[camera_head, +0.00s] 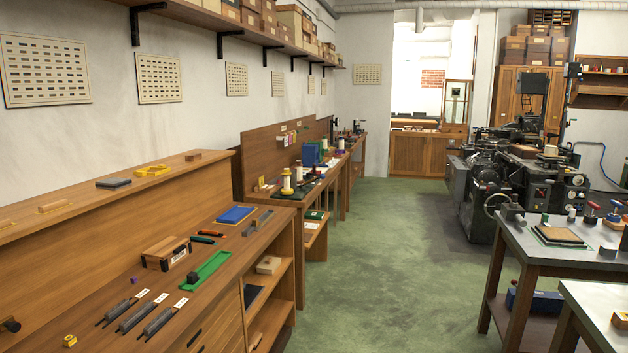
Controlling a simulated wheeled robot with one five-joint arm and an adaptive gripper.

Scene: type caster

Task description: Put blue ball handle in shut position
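My gripper is not in view.
A large dark machine (490,180) stands behind the grey table. A long wooden bench (125,250) with tools runs along the left wall. A second grey table (600,305) is at the lower right. The green floor (390,270) between is clear.

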